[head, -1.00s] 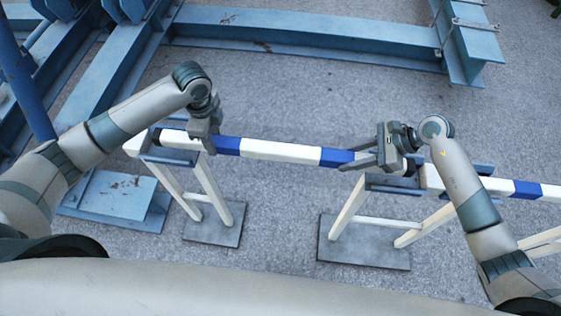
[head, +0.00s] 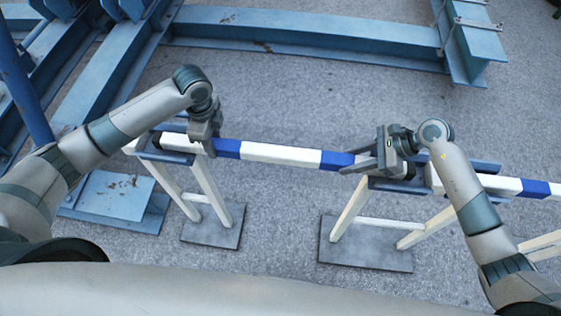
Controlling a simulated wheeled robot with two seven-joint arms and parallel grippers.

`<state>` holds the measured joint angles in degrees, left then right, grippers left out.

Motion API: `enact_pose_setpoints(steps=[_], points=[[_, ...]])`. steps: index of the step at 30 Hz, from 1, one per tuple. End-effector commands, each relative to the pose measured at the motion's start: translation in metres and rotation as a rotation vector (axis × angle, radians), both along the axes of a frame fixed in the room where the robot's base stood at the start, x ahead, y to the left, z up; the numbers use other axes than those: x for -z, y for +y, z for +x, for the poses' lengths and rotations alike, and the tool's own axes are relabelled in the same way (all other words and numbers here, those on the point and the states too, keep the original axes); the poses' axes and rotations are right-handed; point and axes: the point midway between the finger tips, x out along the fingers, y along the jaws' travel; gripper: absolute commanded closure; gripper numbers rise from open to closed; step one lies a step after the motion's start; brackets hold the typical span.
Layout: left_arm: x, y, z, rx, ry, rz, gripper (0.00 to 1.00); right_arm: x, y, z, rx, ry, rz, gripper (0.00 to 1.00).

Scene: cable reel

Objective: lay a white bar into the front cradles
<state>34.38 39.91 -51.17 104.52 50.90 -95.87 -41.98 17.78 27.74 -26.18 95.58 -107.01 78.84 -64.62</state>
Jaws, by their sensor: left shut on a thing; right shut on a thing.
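A white bar (head: 280,154) with blue bands runs across two front stands. My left gripper (head: 208,145) is shut on it near its left end, beside the left cradle (head: 150,148). My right gripper (head: 362,164) is shut on it near its right end, by the right cradle (head: 390,184). The bar's left end lies over the left cradle. My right gripper hides the bar's right end, and I cannot tell whether the bar touches the bottoms of the cradles.
Another white and blue bar (head: 501,185) extends to the right, partly behind my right arm. Blue steel beams (head: 300,37) lie at the back and left. A blue plate (head: 113,195) is left of the left stand. Grey floor is clear behind the bar.

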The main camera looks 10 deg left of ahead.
Motion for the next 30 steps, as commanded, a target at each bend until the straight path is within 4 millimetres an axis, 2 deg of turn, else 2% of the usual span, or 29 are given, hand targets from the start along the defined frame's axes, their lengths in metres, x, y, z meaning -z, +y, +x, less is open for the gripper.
enact_pose_setpoints(steps=[11, 12, 14, 15, 25, 30], points=[[0.016, 0.001, 0.001, -0.001, -0.002, 0.001, 1.0, 0.016, 0.0, 0.001, 0.001, -0.002, 0.001, 1.0], [0.017, 0.001, 0.0, -0.001, 0.0, 0.001, 0.65, 0.017, 0.0, 0.0, 0.0, 0.0, -0.001, 0.65], [0.016, 0.001, 0.0, -0.001, 0.0, 0.001, 0.51, 0.016, 0.0, 0.0, 0.0, 0.0, -0.001, 0.51], [0.016, 0.001, 0.0, -0.001, 0.0, 0.001, 0.49, 0.016, 0.0, 0.0, 0.0, 0.0, -0.001, 0.49], [0.014, 0.0, 0.0, 0.0, 0.0, 0.0, 0.49, 0.016, 0.0, 0.0, 0.0, 0.0, 0.0, 0.49], [0.004, 0.0, 0.001, 0.0, -0.002, -0.001, 0.49, 0.015, 0.0, 0.0, 0.0, 0.0, 0.0, 0.49]])
